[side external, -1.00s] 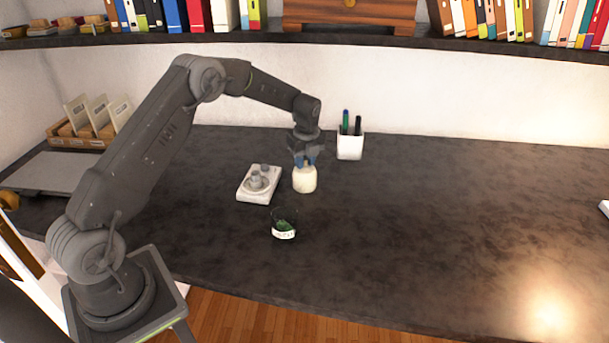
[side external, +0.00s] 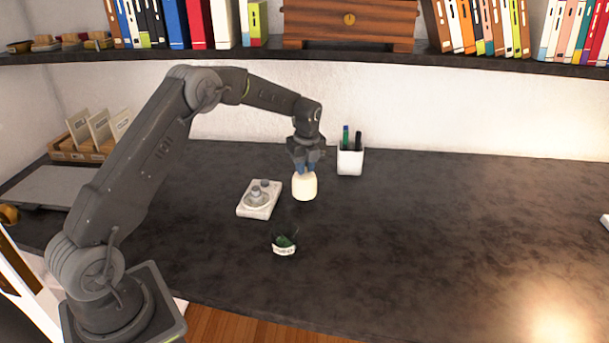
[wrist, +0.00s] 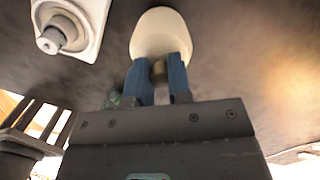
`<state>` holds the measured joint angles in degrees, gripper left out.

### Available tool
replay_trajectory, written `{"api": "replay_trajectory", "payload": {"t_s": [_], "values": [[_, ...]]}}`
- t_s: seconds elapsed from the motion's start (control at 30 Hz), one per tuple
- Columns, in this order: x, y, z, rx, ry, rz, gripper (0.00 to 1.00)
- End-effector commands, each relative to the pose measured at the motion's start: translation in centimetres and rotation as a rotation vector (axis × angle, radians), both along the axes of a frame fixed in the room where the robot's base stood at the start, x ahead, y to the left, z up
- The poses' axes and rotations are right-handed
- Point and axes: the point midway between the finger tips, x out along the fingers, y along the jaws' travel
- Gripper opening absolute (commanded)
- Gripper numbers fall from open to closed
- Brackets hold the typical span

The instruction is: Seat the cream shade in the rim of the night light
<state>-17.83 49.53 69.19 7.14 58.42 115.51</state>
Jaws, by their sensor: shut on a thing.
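The cream shade (side external: 304,188) is a rounded cup shape with a small knob, and it hangs beneath my gripper (side external: 304,170). The blue fingers are shut on the knob, which shows between them in the wrist view (wrist: 158,70). The shade (wrist: 160,32) seems to be a little above the desk. The night light (side external: 259,199) is a white block with a round grey rim and a raised middle. It lies on the desk just left of the shade, apart from it. It also shows at the upper left of the wrist view (wrist: 88,20).
A card rack (side external: 85,150) is at the far left. The desk (side external: 450,220) is clear on the right.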

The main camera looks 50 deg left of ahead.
Motion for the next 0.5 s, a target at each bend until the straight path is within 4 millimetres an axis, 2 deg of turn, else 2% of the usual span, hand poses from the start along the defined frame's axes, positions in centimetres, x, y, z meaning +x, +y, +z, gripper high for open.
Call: {"api": "replay_trajectory", "payload": {"t_s": [0.03, 0.3, 0.5], "values": [[-0.4, 0.5, 1.0, 0.001, -0.004, 0.004, 0.00], [-4.8, 4.9, 4.7, 0.002, -0.007, 0.006, 0.00], [-7.1, 7.1, 6.6, 0.002, -0.006, 0.004, 0.00]]}}
